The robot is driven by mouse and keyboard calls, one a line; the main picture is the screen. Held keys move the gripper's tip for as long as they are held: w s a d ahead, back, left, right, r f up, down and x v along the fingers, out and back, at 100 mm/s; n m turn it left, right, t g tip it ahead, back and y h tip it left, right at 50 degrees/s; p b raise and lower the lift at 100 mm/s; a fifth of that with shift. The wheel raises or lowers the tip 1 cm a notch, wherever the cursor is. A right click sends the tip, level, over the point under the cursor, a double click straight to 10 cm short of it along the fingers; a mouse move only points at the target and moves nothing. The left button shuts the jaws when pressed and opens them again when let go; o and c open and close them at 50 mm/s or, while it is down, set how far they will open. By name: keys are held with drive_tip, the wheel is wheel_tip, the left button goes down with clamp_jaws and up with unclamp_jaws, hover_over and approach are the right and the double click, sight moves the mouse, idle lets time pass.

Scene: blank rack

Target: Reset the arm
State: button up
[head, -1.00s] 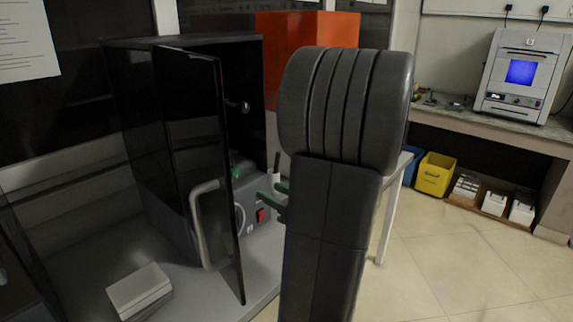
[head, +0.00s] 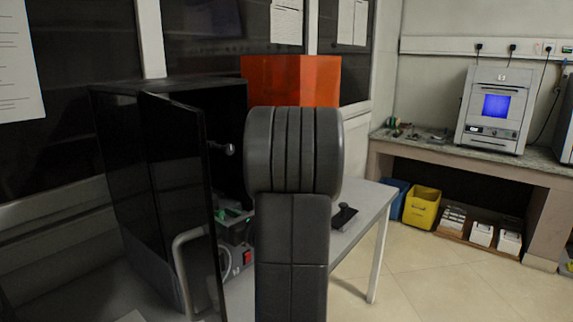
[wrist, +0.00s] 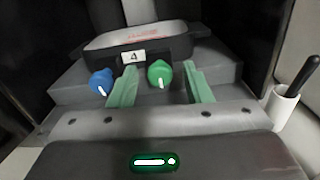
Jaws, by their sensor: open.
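My gripper (wrist: 161,86) shows in the wrist view as two green fingers, spread apart with nothing between them that I can see gripped. Behind the fingers is a dark grey device with a label reading 4 (wrist: 133,57), a blue knob (wrist: 101,81) and a green knob (wrist: 160,73). The green knob appears between the fingers; I cannot tell whether they touch it. In the head view my dark arm stands upright in the middle and hides my gripper.
A black cabinet (head: 112,125) with its door (head: 175,180) ajar stands left of my arm. An orange box (head: 290,80) is behind. A white holder with a pen (wrist: 283,106) stands right in the wrist view.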

idle(0.3)
drive_tip(key=v, duration=1.4)
drive_tip(key=x, duration=1.4)
drive_tip(key=shift+w+a+f+n+b, duration=0.15)
drive_tip(key=shift+f+n+b, duration=0.15)
drive_tip(key=shift+b, duration=0.35)
drive_tip(key=shift+s+r+n+b, duration=0.1)
drive_tip(key=shift+s+n+b, duration=0.1)
drive_tip(key=shift+n+b, duration=0.8)
drive_tip(key=n+b, duration=0.4)
drive_tip(key=n, duration=0.2)
drive_tip(key=shift+b, duration=0.4)
drive_tip(key=n+b, duration=0.2)
drive_tip(key=n, duration=0.3)
drive_tip(key=shift+n+b, duration=0.3)
drive_tip(key=shift+b, duration=0.1)
drive_tip(key=n, duration=0.2)
drive_tip(key=n+b, duration=0.1)
drive_tip(key=n, duration=0.1)
drive_tip(key=shift+r+n, duration=0.2)
drive_tip(key=shift+n, duration=0.2)
